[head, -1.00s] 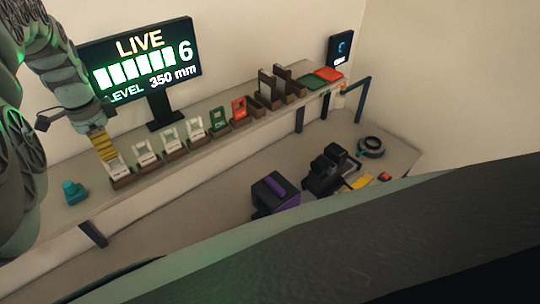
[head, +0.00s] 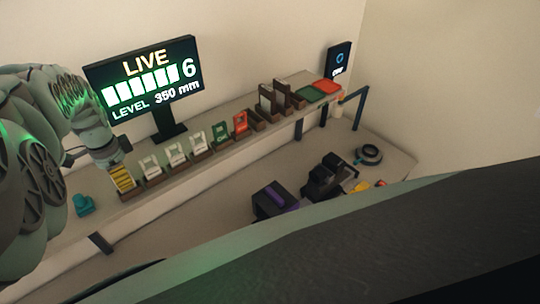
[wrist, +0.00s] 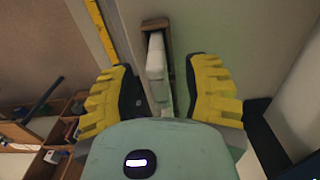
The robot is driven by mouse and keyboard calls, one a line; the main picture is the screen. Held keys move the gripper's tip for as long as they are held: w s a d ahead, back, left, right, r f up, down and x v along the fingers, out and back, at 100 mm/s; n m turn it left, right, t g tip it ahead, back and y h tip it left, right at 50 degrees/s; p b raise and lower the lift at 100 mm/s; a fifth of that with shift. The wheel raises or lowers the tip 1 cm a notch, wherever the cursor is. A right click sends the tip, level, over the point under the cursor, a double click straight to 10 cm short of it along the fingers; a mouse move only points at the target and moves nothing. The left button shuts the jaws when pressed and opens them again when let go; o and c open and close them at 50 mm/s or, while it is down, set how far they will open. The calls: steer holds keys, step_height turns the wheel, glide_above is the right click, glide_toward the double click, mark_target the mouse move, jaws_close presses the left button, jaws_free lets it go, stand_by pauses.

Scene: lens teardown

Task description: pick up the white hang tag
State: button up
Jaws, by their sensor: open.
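White tags stand in small brown holders along a long shelf in the head view; three show clearly, including a white tag (head: 151,164) just right of my gripper. My gripper (head: 124,186), with yellow fingers, points down over the leftmost holder and hides most of what stands there. In the wrist view my gripper (wrist: 166,82) is open, with a white tag (wrist: 156,58) seen edge-on between its yellow fingers. Its brown wooden holder (wrist: 158,24) shows beyond. I cannot tell whether either finger touches the tag.
Green and orange-red tags (head: 240,122) stand farther right on the shelf (head: 190,177). A lit screen (head: 145,80) stands close behind my arm. A teal object (head: 83,204) sits left of my gripper. A black and purple box (head: 272,199) is on the lower surface.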

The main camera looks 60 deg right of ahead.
steer(key=shift+f, duration=0.3)
steer(key=shift+o, duration=0.4)
jaws_close()
